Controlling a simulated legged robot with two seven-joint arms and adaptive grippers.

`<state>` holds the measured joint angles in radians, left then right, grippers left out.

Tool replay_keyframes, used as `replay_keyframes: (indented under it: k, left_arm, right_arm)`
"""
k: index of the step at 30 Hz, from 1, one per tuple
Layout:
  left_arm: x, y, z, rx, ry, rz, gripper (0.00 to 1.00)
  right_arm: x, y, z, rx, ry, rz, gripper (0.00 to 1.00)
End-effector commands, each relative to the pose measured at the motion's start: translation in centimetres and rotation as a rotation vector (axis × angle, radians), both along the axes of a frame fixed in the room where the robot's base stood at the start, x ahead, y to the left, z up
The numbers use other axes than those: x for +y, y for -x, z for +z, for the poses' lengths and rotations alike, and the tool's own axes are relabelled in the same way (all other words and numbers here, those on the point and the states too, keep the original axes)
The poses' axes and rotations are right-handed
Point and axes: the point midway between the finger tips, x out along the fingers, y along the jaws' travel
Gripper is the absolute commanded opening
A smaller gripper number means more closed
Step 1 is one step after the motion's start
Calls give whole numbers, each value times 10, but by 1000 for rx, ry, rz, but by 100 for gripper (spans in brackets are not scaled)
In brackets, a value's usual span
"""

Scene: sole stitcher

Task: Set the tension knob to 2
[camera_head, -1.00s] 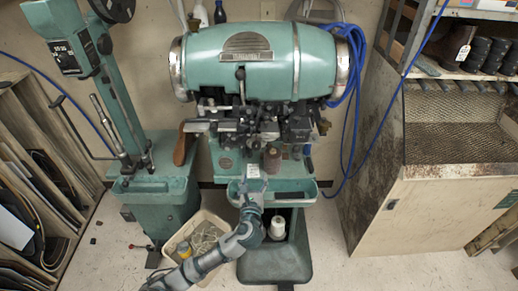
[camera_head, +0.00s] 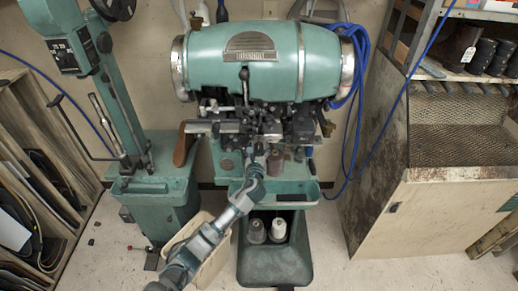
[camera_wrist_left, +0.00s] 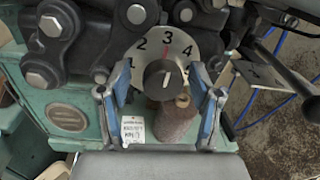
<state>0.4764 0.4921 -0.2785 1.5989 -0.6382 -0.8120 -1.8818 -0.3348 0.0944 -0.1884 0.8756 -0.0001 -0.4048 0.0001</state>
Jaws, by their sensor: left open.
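The tension knob (camera_wrist_left: 160,80) is a round black knob with a white mark, in front of a pale dial plate (camera_wrist_left: 185,48) numbered 1 to 4. The white mark points up, roughly toward the 3, where there is a red line. My left gripper (camera_wrist_left: 161,90) is open in the left wrist view, one blue-grey finger on each side of the knob, with gaps between them and it. In the head view my left gripper (camera_head: 257,158) reaches up to the front of the green stitcher (camera_head: 265,65); the knob is too small to make out there. My right gripper is not in view.
A brown thread cone (camera_wrist_left: 175,122) stands just below the knob, between the fingers. Dark metal linkages with bolts (camera_wrist_left: 62,30) crowd the upper left.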

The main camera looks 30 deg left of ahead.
Motion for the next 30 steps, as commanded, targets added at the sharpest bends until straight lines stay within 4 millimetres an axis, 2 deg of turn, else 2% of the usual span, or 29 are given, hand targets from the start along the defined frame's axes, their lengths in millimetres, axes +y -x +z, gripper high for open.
replay_keyframes:
  k: [7,8,15,23,30]
  left_arm:
    - [-4,-1,2,0,-5,-1,64]
    - [-5,-1,2,0,-6,-1,62]
    - [-7,-1,3,-1,-6,-3,3]
    - [-5,-1,2,-10,12,-5,3]
    - [-4,-1,2,-62,97,-2,3]
  right_arm:
    - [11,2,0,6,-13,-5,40]
    - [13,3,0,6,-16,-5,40]
    - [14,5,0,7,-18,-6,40]
    - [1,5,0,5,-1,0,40]
    - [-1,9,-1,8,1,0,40]
